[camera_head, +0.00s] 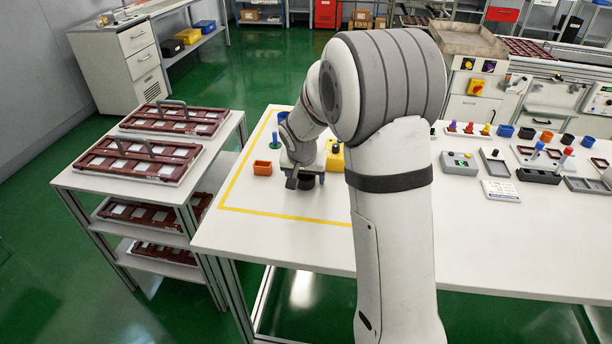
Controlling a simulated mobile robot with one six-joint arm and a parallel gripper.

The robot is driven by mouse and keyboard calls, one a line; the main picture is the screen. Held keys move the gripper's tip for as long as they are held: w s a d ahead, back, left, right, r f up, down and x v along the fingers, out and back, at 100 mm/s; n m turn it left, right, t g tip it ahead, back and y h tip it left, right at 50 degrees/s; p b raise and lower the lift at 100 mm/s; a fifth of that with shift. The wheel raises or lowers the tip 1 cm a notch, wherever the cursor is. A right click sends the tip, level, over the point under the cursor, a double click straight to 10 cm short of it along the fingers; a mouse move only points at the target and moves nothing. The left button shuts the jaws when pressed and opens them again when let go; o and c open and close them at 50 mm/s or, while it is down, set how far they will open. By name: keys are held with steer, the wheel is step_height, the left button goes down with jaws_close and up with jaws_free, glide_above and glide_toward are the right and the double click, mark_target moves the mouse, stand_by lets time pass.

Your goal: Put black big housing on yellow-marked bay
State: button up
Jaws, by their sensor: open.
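The yellow-marked bay is a yellow tape outline (285,217) on the left part of the white table. My gripper (305,181) points down inside this outline, low over the table, with its jaws open. A dark round thing (304,188) shows under and between the jaws and looks like the black big housing standing on the table. The jaws partly hide it, so I cannot tell whether they touch it.
A blue-green part (275,141) and a blue cup (282,117) stand at the back of the bay. A rack with brown trays (135,157) stands left. The table front is clear.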

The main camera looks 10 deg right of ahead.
steer(key=shift+r, duration=0.15)
steer(key=shift+r, duration=0.3)
steer(key=v, duration=1.1)
steer(key=s+d+n+g+y, duration=0.1)
steer(key=s+n, duration=0.3)
steer(key=s, duration=2.2)
steer(key=shift+s+d+g+y, duration=0.4)
